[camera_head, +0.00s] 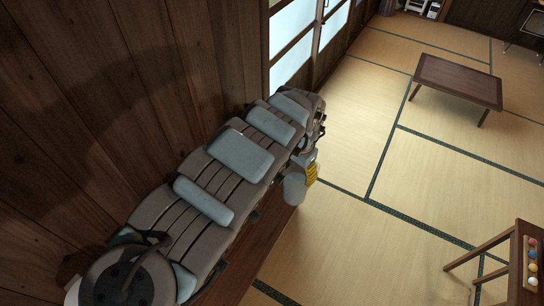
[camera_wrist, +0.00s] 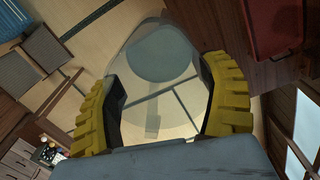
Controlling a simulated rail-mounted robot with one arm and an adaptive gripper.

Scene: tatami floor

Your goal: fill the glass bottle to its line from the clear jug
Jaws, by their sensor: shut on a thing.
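A clear, see-through jug (camera_wrist: 163,58) sits between the yellow-padded fingers of my gripper (camera_wrist: 160,72) in the wrist view. My gripper is shut on it, and the floor and a round pale base or opening show through its wall. In the head view my gripper (camera_head: 312,172) is small and mostly hidden by my arm, past the edge of a brown wooden surface. A pale rounded shape beside it looks like the jug, partly covered. I cannot make out the glass bottle or its line in either view. The water level in the jug is unclear.
The brown wooden surface (camera_head: 272,228) runs under my arm along the plank wall. A red tray-like thing (camera_wrist: 275,30) is at the upper right of the wrist view. A low table (camera_head: 458,82) and a side table with coloured balls (camera_head: 531,262) stand apart on open tatami.

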